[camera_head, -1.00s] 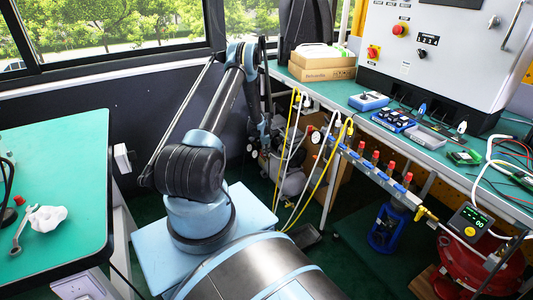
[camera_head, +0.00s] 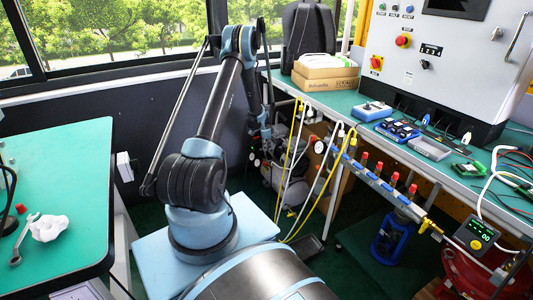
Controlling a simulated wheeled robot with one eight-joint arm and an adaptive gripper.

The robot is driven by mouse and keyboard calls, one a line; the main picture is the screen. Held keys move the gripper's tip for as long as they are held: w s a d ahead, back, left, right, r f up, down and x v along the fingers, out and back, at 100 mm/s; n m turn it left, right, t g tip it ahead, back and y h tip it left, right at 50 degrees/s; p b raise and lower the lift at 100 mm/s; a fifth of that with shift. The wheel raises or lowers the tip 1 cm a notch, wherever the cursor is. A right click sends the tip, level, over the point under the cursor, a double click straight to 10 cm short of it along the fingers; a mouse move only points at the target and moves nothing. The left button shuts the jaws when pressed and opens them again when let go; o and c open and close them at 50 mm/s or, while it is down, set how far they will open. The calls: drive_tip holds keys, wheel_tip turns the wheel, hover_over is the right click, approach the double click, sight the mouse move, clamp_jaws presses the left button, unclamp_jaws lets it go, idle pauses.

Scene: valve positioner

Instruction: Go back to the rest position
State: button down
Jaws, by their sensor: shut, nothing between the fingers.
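My arm rises from its blue base in the middle of the view, with its elbow up in front of the window. The forearm folds down behind the upper arm. My gripper (camera_head: 256,157) hangs at its lower end, small, dark and partly hidden against the dark wall. It is shut and holds nothing visible. It is left of the right workbench (camera_head: 345,103) and apart from the left green table (camera_head: 70,160).
The right bench carries cardboard boxes (camera_head: 325,77), blue instruments (camera_head: 397,130) and a control cabinet (camera_head: 455,65). Yellow and white hoses (camera_head: 325,185) hang by a pipe manifold (camera_head: 385,185) with red valves. A valve positioner with a lit display (camera_head: 475,233) is at lower right.

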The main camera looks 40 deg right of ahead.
drive_tip(key=shift+r, duration=0.4)
